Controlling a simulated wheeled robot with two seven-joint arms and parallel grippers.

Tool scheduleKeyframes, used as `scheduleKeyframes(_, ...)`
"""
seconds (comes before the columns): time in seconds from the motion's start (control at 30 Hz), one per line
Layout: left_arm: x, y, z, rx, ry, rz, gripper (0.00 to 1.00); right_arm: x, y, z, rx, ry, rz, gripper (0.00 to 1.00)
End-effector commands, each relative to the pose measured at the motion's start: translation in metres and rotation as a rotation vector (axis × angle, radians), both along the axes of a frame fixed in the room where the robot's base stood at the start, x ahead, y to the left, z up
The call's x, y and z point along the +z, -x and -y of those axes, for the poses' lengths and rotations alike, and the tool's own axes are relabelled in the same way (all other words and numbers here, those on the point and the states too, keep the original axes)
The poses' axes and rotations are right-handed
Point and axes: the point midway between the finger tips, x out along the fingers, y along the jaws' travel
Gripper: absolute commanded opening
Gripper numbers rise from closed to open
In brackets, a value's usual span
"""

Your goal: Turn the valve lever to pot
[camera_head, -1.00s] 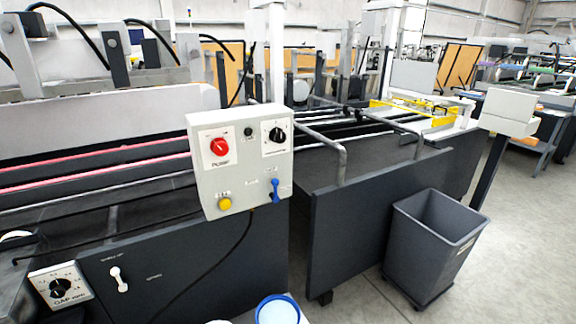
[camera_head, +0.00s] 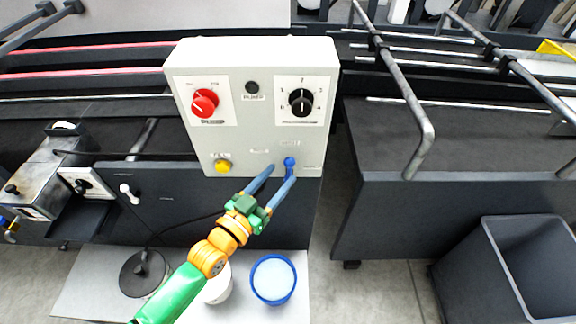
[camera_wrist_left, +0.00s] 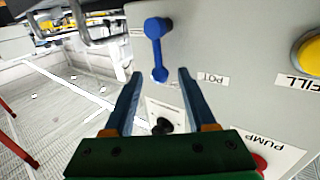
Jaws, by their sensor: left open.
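The blue valve lever (camera_head: 290,162) is on the lower right of the pale control box (camera_head: 250,100). It also shows in the left wrist view as a blue lever (camera_wrist_left: 157,48) with a rounded end, beside a label reading POT (camera_wrist_left: 213,78). My left gripper (camera_head: 281,170) has its two blue fingers apart, with the tips at the lower part of the box. Contact cannot be told. My right gripper is not in view.
The box also carries a red pump knob (camera_head: 205,102), a black selector knob (camera_head: 301,102) and a yellow fill button (camera_head: 223,166). Below stands a blue-rimmed bucket (camera_head: 273,280). A grey bin (camera_head: 530,270) and a bent metal rail (camera_head: 425,135) are to the right.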

Motion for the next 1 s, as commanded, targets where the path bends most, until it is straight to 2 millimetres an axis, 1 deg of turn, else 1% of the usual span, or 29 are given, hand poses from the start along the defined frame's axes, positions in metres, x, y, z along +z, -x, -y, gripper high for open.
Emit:
scheduleKeyframes(0.03, 0.001, -0.007, 0.004, 0.0, 0.001, 0.0, 0.56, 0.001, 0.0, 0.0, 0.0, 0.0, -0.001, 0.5)
scheduleKeyframes(0.13, 0.0, -0.016, 0.01, 0.001, 0.001, -0.001, 0.56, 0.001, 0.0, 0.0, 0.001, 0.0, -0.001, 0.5)
scheduleKeyframes(0.37, -0.001, -0.018, 0.012, 0.0, 0.0, -0.002, 0.56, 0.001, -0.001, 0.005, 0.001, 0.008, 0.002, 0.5)
scheduleKeyframes(0.4, -0.001, -0.018, 0.012, 0.0, 0.0, -0.002, 0.54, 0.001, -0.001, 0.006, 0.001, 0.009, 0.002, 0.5)
scheduleKeyframes(0.47, -0.001, -0.018, 0.012, 0.0, 0.0, -0.002, 0.37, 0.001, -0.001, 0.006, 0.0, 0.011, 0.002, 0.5)
scheduleKeyframes(0.5, -0.001, -0.018, 0.012, 0.0, 0.0, -0.002, 0.27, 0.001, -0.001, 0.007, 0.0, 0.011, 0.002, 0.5)
scheduleKeyframes(0.57, -0.001, -0.018, 0.012, 0.0, 0.0, -0.002, 0.1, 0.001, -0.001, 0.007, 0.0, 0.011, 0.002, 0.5)
scheduleKeyframes(0.6, -0.001, -0.018, 0.012, 0.0, 0.0, -0.002, 0.0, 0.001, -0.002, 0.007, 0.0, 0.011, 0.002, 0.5)
scheduleKeyframes(1.0, 0.0, -0.018, 0.012, 0.001, -0.001, -0.001, 0.0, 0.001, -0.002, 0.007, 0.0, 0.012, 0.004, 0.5)
